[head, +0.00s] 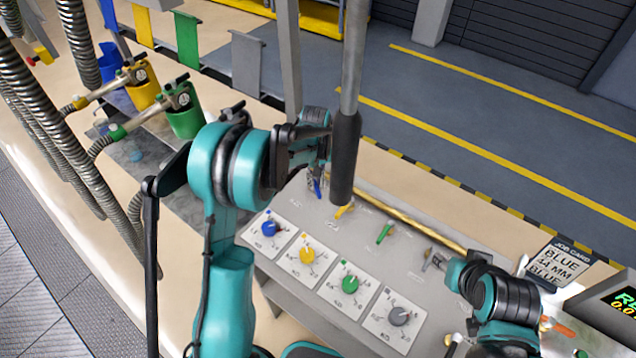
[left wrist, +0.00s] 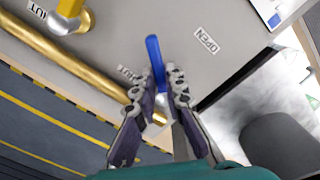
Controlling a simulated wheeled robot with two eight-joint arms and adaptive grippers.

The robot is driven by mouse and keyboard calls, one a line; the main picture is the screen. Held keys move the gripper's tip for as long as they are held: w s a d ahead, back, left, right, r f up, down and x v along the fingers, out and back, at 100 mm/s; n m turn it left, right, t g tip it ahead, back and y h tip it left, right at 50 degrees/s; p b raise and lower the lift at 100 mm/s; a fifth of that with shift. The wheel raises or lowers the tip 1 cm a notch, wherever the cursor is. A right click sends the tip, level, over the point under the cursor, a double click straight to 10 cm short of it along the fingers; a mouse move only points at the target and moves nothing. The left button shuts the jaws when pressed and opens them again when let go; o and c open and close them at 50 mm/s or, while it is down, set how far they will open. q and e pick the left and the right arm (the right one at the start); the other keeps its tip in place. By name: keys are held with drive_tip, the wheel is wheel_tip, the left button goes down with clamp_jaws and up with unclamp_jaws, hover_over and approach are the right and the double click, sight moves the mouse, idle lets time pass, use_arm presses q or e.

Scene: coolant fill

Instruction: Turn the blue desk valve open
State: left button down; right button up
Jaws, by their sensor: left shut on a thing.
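The blue desk valve's handle (head: 317,188) is partly hidden behind my left arm in the head view. In the left wrist view the blue handle (left wrist: 154,55) points up the picture, between a label reading SHUT on its left and one reading OPEN (left wrist: 206,40) on its right. My left gripper (left wrist: 168,85) is shut on the handle's lower part, a finger on each side. The gripper (head: 315,178) is small and partly covered in the head view.
Yellow (head: 345,211) and green (head: 385,233) valve handles stand along the brass pipe (head: 400,220). Blue (head: 270,228), yellow, green and grey dials line the desk front. A black-gripped pole (head: 345,150) hangs close by. A job card (head: 553,262) reading BLUE stands at right.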

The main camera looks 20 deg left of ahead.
use_arm(q)
drive_tip(key=m, duration=0.2)
drive_tip(key=a+m+b, duration=0.1)
drive_tip(key=m, duration=0.2)
drive_tip(key=shift+s+a+m, duration=0.2)
drive_tip(key=shift+a+m, duration=0.05)
drive_tip(key=shift+m, duration=0.05)
drive_tip(key=m, duration=0.2)
drive_tip(key=a+m+b, duration=0.1)
drive_tip(key=m, duration=0.1)
drive_tip(key=shift+w+a+m, duration=0.1)
drive_tip(key=shift+m, duration=0.3)
drive_tip(key=c, duration=1.6)
unclamp_jaws()
drive_tip(key=shift+r, duration=0.1)
wheel_tip(320, 180, up, 12)
drive_tip(key=shift+f, duration=0.1)
